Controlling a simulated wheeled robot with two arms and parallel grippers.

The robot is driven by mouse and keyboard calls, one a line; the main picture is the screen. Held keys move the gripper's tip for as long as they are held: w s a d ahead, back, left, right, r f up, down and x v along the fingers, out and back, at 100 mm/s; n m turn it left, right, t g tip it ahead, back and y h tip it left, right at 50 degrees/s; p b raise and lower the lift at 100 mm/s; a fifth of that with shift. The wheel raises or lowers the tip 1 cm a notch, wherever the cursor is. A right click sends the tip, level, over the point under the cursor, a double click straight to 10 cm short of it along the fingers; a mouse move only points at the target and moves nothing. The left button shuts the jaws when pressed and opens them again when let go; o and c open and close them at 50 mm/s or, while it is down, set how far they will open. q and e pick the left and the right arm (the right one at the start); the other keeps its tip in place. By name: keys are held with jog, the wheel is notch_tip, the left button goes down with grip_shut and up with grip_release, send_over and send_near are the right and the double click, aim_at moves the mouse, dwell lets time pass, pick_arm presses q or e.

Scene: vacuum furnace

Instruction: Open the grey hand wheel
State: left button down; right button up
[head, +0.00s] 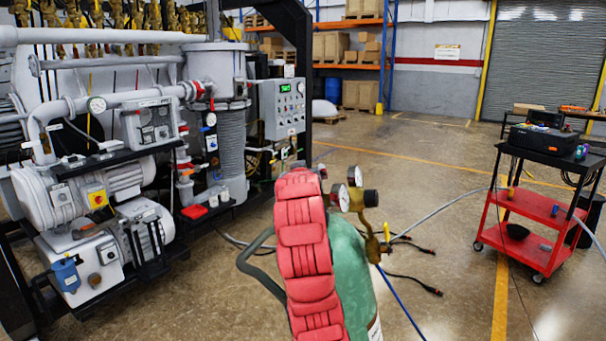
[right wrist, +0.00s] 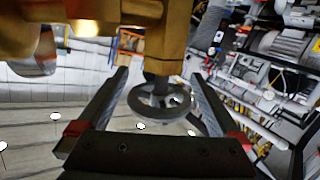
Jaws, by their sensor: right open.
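The grey hand wheel (right wrist: 133,101) shows in the right wrist view as a round spoked rim on a stem below a brass-coloured valve body (right wrist: 160,45). My right gripper (right wrist: 159,73) is open, with one dark finger on each side of the wheel in the picture and a gap to the rim on both sides. I cannot tell the depth between fingers and wheel. In the head view, a green gas cylinder (head: 352,265) stands at the centre with brass fittings and gauges (head: 354,177) on top. The wheel is not discernible there. My left gripper is in neither view.
A red padded shape (head: 303,245) covers part of the cylinder. The furnace machinery (head: 130,185) fills the left. A red cart (head: 530,205) with a black top stands at the right. Hoses and cables (head: 405,245) lie on the floor behind the cylinder.

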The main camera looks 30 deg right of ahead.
jog(key=p+v, duration=0.3)
jog(key=v, duration=1.4)
jog(key=shift+s+a, duration=0.1)
